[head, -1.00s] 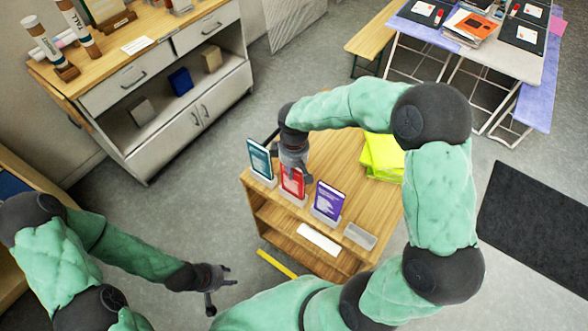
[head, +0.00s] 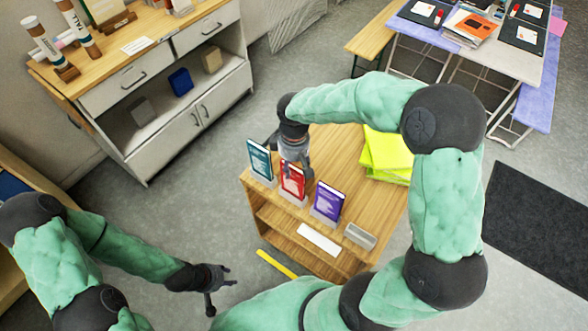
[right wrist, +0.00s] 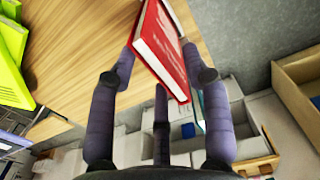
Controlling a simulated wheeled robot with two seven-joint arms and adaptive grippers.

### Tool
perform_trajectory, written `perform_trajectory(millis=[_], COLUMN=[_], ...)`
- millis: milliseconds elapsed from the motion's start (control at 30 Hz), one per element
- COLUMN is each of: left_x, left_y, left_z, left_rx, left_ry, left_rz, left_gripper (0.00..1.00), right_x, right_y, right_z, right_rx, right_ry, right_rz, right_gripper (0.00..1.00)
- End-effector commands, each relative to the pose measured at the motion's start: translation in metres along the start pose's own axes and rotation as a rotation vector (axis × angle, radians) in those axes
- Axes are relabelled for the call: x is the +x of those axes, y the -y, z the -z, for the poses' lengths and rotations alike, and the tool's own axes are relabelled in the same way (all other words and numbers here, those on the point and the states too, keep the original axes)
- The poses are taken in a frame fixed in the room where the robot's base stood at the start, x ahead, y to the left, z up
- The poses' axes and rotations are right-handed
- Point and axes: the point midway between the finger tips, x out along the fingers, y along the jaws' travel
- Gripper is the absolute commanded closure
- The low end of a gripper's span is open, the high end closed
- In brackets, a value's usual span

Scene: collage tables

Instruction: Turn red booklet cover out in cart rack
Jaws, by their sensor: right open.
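The red booklet (head: 292,182) stands upright in a holder on the front edge of the wooden cart (head: 350,165), between the teal booklet (head: 260,159) and the purple booklet (head: 328,203). Its red face with pale print shows to the head camera. My right gripper (head: 292,163) is open at the top of the red booklet, with fingers spread. In the right wrist view, the red booklet (right wrist: 165,45) lies between the spread fingers of the gripper (right wrist: 160,60); contact cannot be told. My left gripper (head: 223,292) is open and empty, left of the cart.
An empty grey holder (head: 360,236) and a white strip (head: 319,240) are at the cart's near side. Yellow-green folders (head: 386,155) lie on the cart top. A cabinet (head: 165,90) stands at the back left. Floor left of the cart is clear apart from a yellow strip (head: 277,264).

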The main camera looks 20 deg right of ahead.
Motion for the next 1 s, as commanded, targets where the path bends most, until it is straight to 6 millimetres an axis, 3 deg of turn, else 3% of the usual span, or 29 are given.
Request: perform_trajectory(millis=[200,433,633,1000], left_x=[0.0,0.0,0.0,0.0], left_y=[0.0,0.0,0.0,0.0], left_z=[0.0,0.0,0.0,0.0], left_rx=[0.0,0.0,0.0,0.0], left_ry=[0.0,0.0,0.0,0.0], left_rz=[0.0,0.0,0.0,0.0], left_gripper=[0.6,0.6,0.6,0.6], right_x=[-0.046,-0.079,-0.089,-0.089], right_y=[0.0,0.0,0.0,0.0], right_z=[0.001,0.001,0.0,0.0], right_rx=[-0.001,0.0,0.0,0.0], right_ry=[-0.004,-0.001,0.0,0.0], right_rz=[-0.002,-0.001,0.001,0.001], right_gripper=[0.51,0.51,0.51,0.51])
